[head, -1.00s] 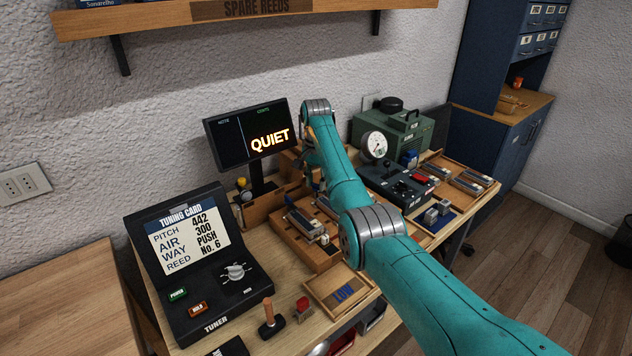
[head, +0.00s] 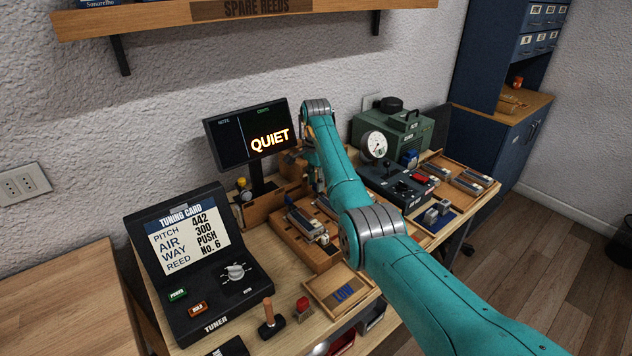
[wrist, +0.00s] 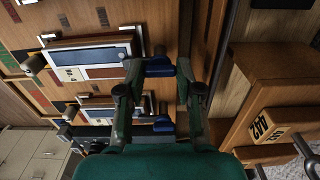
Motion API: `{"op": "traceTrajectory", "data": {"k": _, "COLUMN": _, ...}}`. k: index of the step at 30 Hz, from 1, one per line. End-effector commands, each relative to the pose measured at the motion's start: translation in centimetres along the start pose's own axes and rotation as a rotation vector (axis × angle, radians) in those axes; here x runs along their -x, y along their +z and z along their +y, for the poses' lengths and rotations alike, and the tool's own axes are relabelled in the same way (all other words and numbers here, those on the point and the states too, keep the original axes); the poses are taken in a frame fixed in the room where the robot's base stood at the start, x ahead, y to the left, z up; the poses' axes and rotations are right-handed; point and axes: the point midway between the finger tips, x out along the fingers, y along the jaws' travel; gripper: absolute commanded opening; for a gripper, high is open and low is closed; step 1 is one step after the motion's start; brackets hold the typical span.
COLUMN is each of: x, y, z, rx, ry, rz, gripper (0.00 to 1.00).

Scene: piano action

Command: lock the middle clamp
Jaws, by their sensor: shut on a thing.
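In the wrist view my gripper (wrist: 159,70) has its two green fingers closed in on a blue clamp handle (wrist: 158,66), with a fingertip at each side of it. This handle sits at the end of a silver reed block (wrist: 92,55) on the wooden bed. A second blue clamp handle (wrist: 163,124) is nearer, below the fingers, by another reed block (wrist: 107,107). A reed block (head: 306,222) on the wooden bed (head: 290,237) shows left of the arm.
A wooden block marked 442 (wrist: 262,125) stands right of my fingers in the wrist view. The monitor (head: 247,132) reading QUIET stands behind the bed. The tuner (head: 205,270) is front left, a wooden tray marked LOW (head: 322,300) in front, and the gauge unit (head: 395,180) right.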

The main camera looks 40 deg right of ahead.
Motion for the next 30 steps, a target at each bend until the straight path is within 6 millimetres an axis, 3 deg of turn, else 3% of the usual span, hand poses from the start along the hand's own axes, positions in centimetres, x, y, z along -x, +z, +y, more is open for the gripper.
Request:
{"op": "traceTrajectory", "data": {"k": 6, "x": 0.0, "y": 0.0, "z": 0.0, "rx": 0.000, "ry": 0.000, "rz": 0.000, "gripper": 0.00}}
{"op": "traceTrajectory", "data": {"k": 7, "x": 0.0, "y": 0.0, "z": 0.0, "rx": 0.000, "ry": 0.000, "rz": 0.000, "gripper": 0.43}}
{"op": "traceTrajectory", "data": {"k": 9, "x": 0.0, "y": 0.0, "z": 0.0, "rx": 0.000, "ry": 0.000, "rz": 0.000, "gripper": 0.60}}
{"op": "traceTrajectory", "data": {"k": 20, "x": 0.2, "y": 0.0, "z": 0.0, "rx": 0.001, "ry": -0.001, "rz": 0.000, "gripper": 0.60}}
{"op": "traceTrajectory", "data": {"k": 25, "x": 2.1, "y": 0.0, "z": -0.1, "rx": 0.001, "ry": -0.003, "rz": 0.001, "gripper": 0.60}}
{"op": "traceTrajectory", "data": {"k": 30, "x": 5.5, "y": 0.0, "z": -0.1, "rx": 0.001, "ry": -0.003, "rz": 0.001, "gripper": 0.60}}
